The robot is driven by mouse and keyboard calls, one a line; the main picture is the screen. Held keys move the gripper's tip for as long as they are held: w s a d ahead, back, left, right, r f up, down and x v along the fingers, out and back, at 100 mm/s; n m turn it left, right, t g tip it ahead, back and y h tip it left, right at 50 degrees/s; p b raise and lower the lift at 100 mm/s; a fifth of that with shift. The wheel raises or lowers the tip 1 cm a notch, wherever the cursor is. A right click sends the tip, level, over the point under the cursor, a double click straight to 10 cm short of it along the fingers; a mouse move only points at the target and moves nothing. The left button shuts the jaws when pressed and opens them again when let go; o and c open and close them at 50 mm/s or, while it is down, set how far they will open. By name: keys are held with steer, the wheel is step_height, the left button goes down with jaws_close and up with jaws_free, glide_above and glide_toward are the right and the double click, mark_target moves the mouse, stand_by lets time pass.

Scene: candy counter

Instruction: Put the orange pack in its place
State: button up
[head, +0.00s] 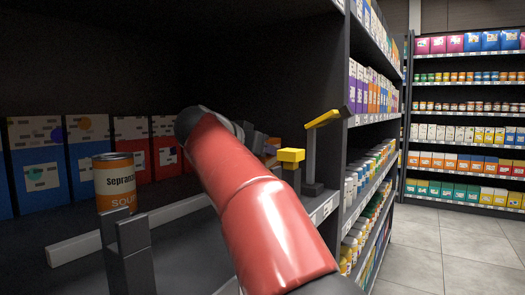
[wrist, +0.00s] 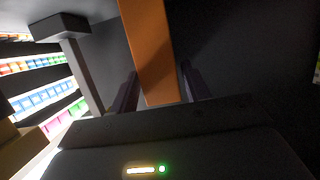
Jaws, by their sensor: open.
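The orange pack (wrist: 150,40) shows in the wrist view as a long orange face running down from the top edge. Its lower end lies between the two dark fingers of my gripper (wrist: 158,76), one on each side. The fingers are apart; I cannot tell whether either touches the pack. In the head view my red arm reaches into the dark shelf and hides most of the gripper. A small orange patch shows just past the arm; I cannot tell whether it is the pack.
A soup can (head: 115,182) stands on the shelf at left, before blue boxes (head: 38,165) and red boxes (head: 166,148). A pale rail (head: 75,250) and grey upright bracket (head: 132,255) are nearer. A yellow-topped post (head: 291,156) and yellow-armed stand (head: 322,119) are right of my arm.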

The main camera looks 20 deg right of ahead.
steer(key=shift+v, duration=2.15)
steer(key=shift+o, duration=0.3)
steer(key=o, duration=0.5)
